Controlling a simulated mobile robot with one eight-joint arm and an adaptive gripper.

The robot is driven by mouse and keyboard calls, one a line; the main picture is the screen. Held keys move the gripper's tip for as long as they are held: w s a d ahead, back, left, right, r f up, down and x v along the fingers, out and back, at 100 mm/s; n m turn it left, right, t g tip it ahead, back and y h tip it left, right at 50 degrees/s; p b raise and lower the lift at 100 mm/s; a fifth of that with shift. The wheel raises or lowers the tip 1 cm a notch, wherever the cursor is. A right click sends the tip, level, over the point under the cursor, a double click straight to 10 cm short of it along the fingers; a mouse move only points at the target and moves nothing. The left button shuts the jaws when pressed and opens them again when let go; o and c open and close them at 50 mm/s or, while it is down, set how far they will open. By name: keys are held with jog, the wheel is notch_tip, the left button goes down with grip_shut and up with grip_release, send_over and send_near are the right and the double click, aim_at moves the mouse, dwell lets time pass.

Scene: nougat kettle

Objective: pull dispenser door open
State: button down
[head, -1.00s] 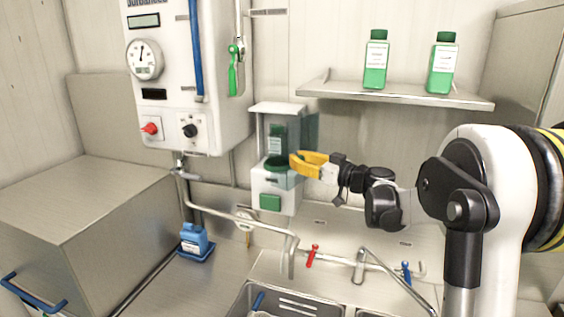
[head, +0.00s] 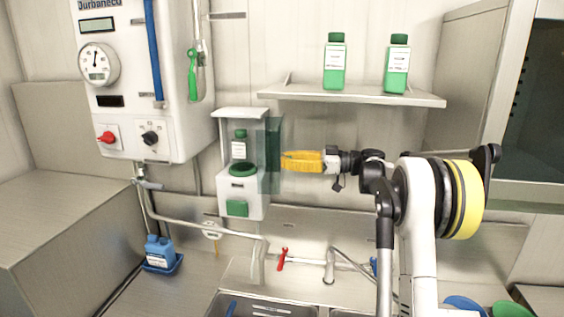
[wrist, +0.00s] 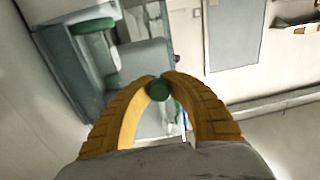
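In the wrist view, the fingertips close around a small dark green knob (wrist: 159,91). The dispenser (wrist: 80,60) lies at the upper left there.
A shelf (head: 350,97) with two green bottles is above my arm. A white control panel (head: 135,90) with a gauge hangs to the left. A sink (head: 265,305) with taps and a blue jug (head: 159,252) are below.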

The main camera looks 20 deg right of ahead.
jog(key=shift+d, duration=0.2)
jog(key=c, duration=1.6)
grip_release()
jog(key=shift+s+d+r, duration=0.1)
jog(key=shift+s, duration=0.05)
jog(key=o, duration=0.4)
jog(key=shift+s+d+r, duration=0.1)
jog(key=shift+s+d, duration=0.2)
jog(key=shift+s, duration=0.05)
jog(key=shift+w+a, duration=0.3)
jog(key=v, duration=1.2)
jog(key=shift+d, duration=0.1)
